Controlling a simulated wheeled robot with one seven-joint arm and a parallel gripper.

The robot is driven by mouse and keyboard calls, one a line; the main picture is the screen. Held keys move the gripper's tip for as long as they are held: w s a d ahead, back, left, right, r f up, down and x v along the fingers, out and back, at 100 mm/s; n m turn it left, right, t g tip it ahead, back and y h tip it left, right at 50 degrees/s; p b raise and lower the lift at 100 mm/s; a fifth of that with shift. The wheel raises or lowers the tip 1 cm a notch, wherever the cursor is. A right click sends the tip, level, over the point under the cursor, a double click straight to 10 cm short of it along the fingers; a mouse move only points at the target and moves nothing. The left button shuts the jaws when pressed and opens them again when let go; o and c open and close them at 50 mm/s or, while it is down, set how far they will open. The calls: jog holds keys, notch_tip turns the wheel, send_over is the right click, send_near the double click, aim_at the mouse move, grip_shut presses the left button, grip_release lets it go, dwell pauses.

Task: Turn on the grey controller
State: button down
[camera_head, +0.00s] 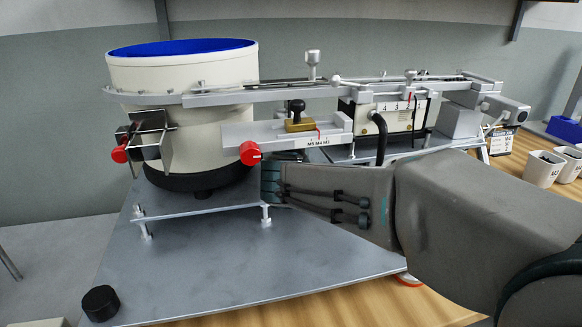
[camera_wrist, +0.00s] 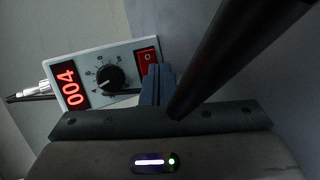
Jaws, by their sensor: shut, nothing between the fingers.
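The grey controller (camera_wrist: 98,79) shows in the wrist view at upper left, tilted in the picture. Its display (camera_wrist: 70,87) is lit with red digits reading 004. A black knob (camera_wrist: 110,79) sits mid-panel, and a red rocker switch (camera_wrist: 146,60) is at its right end. My gripper (camera_wrist: 155,72) is shut and empty, its tips overlapping the lower right part of the switch; I cannot tell whether they touch it. In the head view my gripper (camera_head: 269,179) is beside the white bowl's base. I cannot make out the controller there.
A white bowl feeder (camera_head: 190,75) with blue inside stands on a metal plate (camera_head: 240,265). A rail (camera_head: 225,97) and a red knob (camera_head: 250,153) are above my gripper. A dark rod (camera_wrist: 240,55) crosses the wrist view close by. White cups (camera_head: 543,168) stand at far right.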

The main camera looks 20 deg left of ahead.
jog(key=shift+s+d+b, duration=0.35)
jog(key=shift+s+d, duration=0.1)
jog(key=shift+s, duration=0.1)
jog(key=shift+s+d+b, duration=0.35)
jog(key=shift+s+d, duration=0.45)
jog(key=shift+s, duration=0.2)
jog(key=shift+s+d+b, duration=0.35)
jog(key=shift+s+d, duration=0.4)
jog(key=shift+s, duration=0.25)
